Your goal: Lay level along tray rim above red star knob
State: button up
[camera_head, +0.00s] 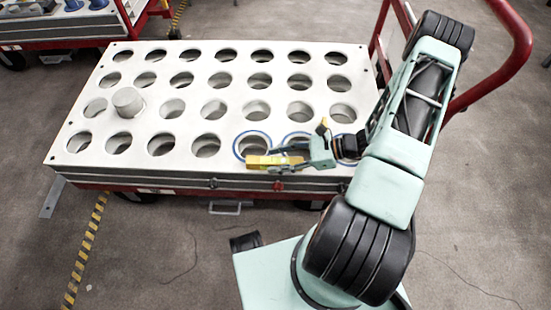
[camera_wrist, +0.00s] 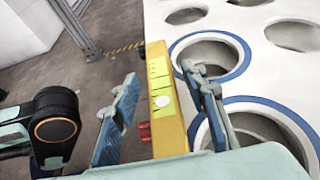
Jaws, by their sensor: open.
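The yellow level (camera_head: 270,161) lies along the near rim of the white tray (camera_head: 85,146), above the red star knob (camera_head: 279,186). In the wrist view the level (camera_wrist: 163,100) runs lengthwise away from me, with greenish vial windows and a round white spot on it. The red knob (camera_wrist: 145,132) shows just left of it, low on the tray's side. My gripper (camera_head: 284,158) is at the level; in the wrist view its open fingers (camera_wrist: 160,78) stand on either side of it, with visible gaps. The level's near end is hidden behind the gripper body.
The tray has rows of round holes; blue rings circle holes near the level. A pale cylinder (camera_head: 128,102) stands in a hole at the left. A red cart handle (camera_head: 510,60) rises at the right, behind my arm. Another cart (camera_head: 62,25) stands at the upper left.

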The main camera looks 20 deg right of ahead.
aim_at(298, 161)
jog(key=p+v, duration=0.1)
jog(key=v, duration=0.5)
jog(key=shift+s+d+r, duration=0.1)
jog(key=shift+d+r, duration=0.1)
jog(key=shift+d, duration=0.15)
jog(key=shift+r, duration=0.1)
